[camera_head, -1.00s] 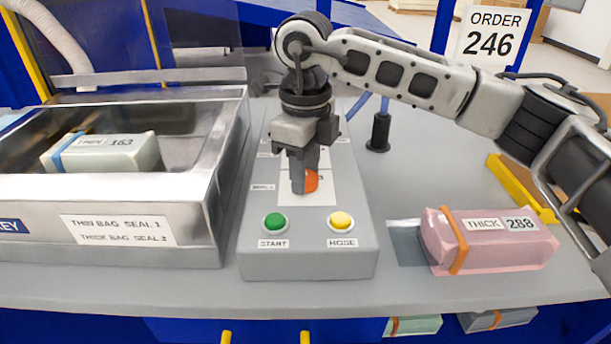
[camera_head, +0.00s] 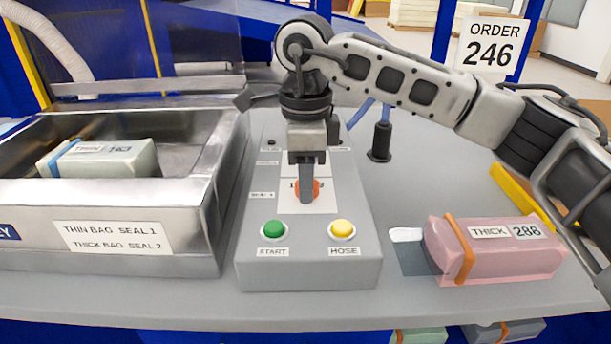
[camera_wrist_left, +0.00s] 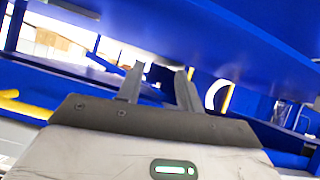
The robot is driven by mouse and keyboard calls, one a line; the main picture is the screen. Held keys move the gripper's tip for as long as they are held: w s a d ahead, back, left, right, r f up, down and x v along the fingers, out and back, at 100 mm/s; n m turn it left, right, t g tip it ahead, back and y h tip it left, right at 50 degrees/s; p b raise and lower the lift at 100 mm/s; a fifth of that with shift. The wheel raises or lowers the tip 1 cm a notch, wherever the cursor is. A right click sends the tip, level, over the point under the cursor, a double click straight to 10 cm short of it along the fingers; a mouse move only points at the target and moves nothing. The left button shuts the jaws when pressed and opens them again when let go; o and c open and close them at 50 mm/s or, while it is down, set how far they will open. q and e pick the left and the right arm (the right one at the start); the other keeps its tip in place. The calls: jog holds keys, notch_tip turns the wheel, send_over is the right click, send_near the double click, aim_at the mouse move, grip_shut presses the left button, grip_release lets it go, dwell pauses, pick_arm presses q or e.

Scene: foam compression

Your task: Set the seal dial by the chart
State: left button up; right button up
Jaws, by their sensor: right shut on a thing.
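The orange seal dial (camera_head: 315,187) is on the sloped face of the grey control box (camera_head: 309,267). My right gripper (camera_head: 306,194) comes down from above and is shut on the dial, hiding much of it and the markings around it. The chart (camera_head: 112,238) on the tray front reads "THIN BAG SEAL 1, THICK BAG SEAL 2". A pale thin bag (camera_head: 120,160) with a blue band lies in the metal tray (camera_head: 120,264). A pink bag (camera_head: 510,255) marked THICK lies right of the box. In the left wrist view my left gripper (camera_wrist_left: 158,85) has its fingers apart, with nothing between them.
A green START button (camera_head: 273,230) and a yellow HOSE button (camera_head: 342,230) sit below the dial. A black post (camera_head: 381,142) stands behind right of the box. The ORDER 246 sign (camera_head: 487,45) is at the back right. The counter's front strip is clear.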

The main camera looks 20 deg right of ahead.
jog(key=shift+r, duration=0.1)
jog(key=o, duration=1)
notch_tip(320, 180, up, 16)
jog(key=p, duration=0.1)
